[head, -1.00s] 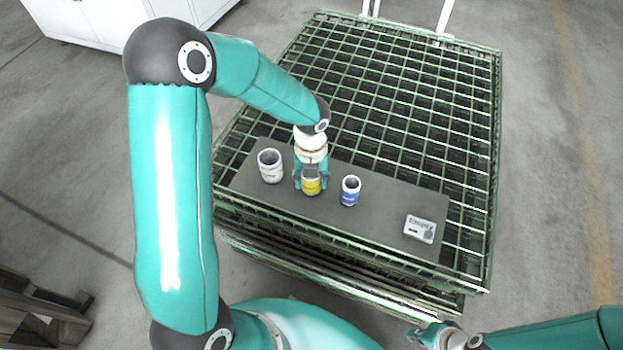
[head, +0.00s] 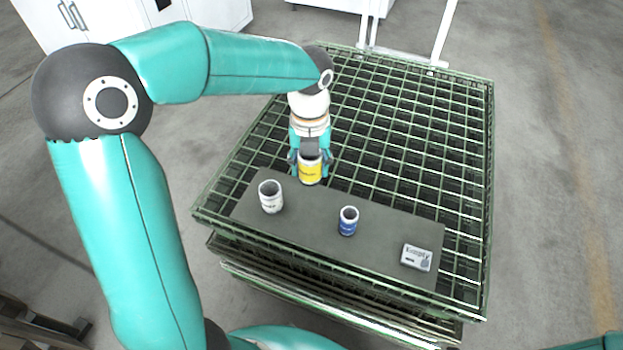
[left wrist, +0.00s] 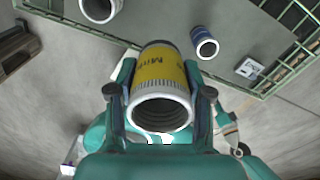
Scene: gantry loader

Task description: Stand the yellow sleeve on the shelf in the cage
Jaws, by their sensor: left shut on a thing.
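The yellow sleeve (head: 311,169) is upright, held between the fingers of my left gripper (head: 311,162), which is shut on it. It hangs above the rear edge of the grey shelf (head: 300,228) in the green mesh cage (head: 478,200), apparently clear of it. In the left wrist view the yellow sleeve (left wrist: 160,75) sits between both fingers, its open end toward the camera. A white sleeve (head: 271,197) stands on the shelf to the left. A smaller blue sleeve (head: 348,221) stands to the right.
A small sign (head: 417,257) reading "Empty" lies at the shelf's right end. The shelf is bare between the white and blue sleeves and between the blue sleeve and sign. White cabinets (head: 115,22) stand behind on the left.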

